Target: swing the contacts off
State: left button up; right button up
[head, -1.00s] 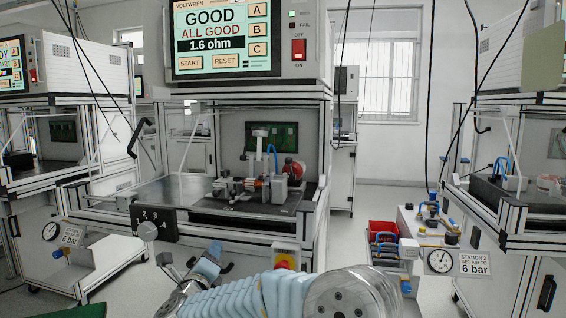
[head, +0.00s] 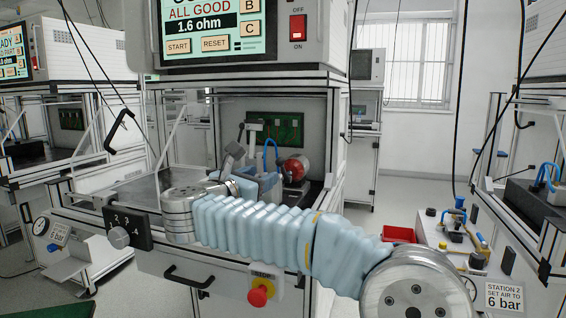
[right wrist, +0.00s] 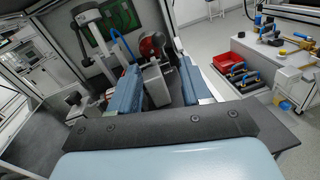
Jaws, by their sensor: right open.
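The stator test fixture stands inside the open bay of the bench below the tester screen. A grey upright post with a crosspiece (head: 254,136) rises from it, with a red round part (head: 295,168) and a blue hose (head: 271,150) to its right. In the right wrist view these are the post (right wrist: 92,25), red part (right wrist: 153,44) and a grey block (right wrist: 156,86) seen between the fingers. My right gripper (head: 256,182) is at the fixture, its blue fingers (right wrist: 159,68) apart and empty. My arm hides the fixture's lower part; I cannot single out the contacts. My left gripper is out of view.
The tester screen (head: 207,20) reads ALL GOOD, 1.6 ohm. A green board (head: 275,128) is on the bay's back wall. A red stop button (head: 259,292) is on the front. A red bin (head: 398,234) is on the right.

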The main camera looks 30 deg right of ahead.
aim_at(282, 165)
jog(key=p+x, duration=0.2)
jog(key=x, duration=0.9)
jog(key=shift+p, duration=0.35)
jog(key=shift+c, duration=0.3)
grip_shut()
